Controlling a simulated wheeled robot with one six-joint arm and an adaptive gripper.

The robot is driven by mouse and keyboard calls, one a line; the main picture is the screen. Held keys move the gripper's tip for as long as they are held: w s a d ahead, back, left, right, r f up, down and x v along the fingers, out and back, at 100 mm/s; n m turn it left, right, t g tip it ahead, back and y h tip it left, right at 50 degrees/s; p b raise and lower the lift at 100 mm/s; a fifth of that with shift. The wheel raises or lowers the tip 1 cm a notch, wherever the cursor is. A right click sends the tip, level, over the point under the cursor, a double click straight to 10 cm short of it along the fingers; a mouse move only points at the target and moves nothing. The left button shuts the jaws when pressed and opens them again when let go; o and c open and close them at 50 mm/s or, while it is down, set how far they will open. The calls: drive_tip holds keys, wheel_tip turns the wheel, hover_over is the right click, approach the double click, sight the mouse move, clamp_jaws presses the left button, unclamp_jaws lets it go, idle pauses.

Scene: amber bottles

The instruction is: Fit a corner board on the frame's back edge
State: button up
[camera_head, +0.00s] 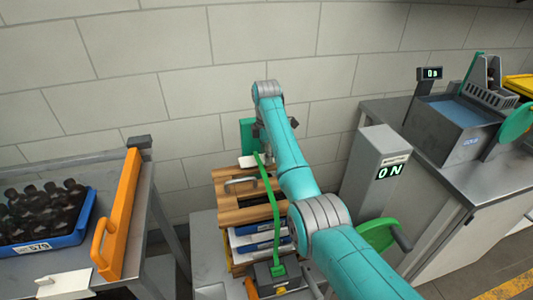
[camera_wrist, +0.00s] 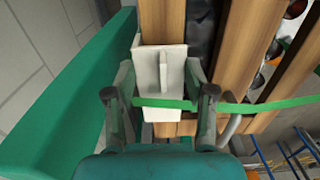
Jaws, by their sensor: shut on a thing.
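A white corner board (camera_wrist: 149,60) with a raised rib is between the fingers of my gripper (camera_wrist: 162,88) in the wrist view; the gripper is shut on it. The board lies at the end of a brown slat of the wooden frame (camera_wrist: 262,40); I cannot tell whether it is fully seated. A green strap (camera_wrist: 235,108) crosses the board and runs right over the frame. In the head view, the white board (camera_head: 248,161) shows at the back edge of the wooden frame (camera_head: 228,212) on the stack. My arm hides part of the frame's right side.
A green upright (camera_head: 247,132) stands behind the frame; in the wrist view it is close on the left. Blue crates (camera_head: 247,246) are under the frame. An orange gate (camera_head: 120,215) and a crate of dark bottles (camera_head: 62,225) are left. A grey post (camera_head: 372,170) stands right.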

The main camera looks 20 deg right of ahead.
drive_tip(key=shift+f, duration=0.9)
idle(0.3)
drive_tip(key=o, duration=1.1)
drive_tip(key=shift+r, duration=3.5)
